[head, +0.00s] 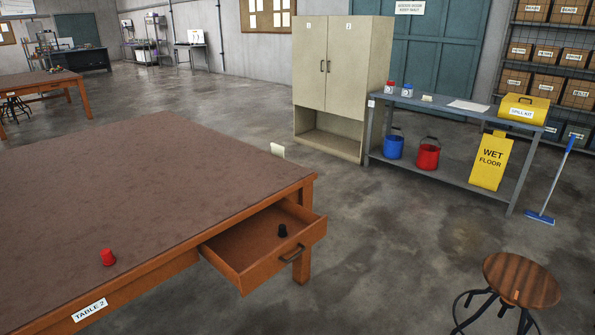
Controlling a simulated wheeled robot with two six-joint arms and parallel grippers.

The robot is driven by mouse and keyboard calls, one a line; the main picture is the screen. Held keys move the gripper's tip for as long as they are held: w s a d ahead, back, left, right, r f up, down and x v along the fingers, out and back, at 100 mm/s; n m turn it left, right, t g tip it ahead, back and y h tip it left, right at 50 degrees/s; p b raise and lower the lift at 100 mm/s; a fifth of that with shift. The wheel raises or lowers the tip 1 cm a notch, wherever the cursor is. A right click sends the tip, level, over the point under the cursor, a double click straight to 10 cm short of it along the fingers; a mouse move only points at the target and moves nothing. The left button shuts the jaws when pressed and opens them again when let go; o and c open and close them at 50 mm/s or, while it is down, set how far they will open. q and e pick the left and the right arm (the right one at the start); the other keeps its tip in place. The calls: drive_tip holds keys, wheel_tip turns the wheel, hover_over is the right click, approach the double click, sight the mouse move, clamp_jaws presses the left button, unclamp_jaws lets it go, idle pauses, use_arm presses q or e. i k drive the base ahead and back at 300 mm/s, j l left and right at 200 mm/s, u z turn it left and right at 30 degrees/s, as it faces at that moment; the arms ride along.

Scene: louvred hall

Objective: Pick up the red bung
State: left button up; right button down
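The red bung (108,257) stands upright on the brown top of Table 2 (150,190), close to its front edge and above the white "TABLE 2" label. Nothing touches it. Neither of my grippers shows in the head view.
The table's drawer (248,245) is pulled open at the right corner, with a black bung (282,231) inside. A wooden stool (521,280) stands at lower right. A grey bench (455,140) and a beige cabinet (340,80) stand further back.

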sight(109, 259)
drive_tip(key=u, duration=1.4)
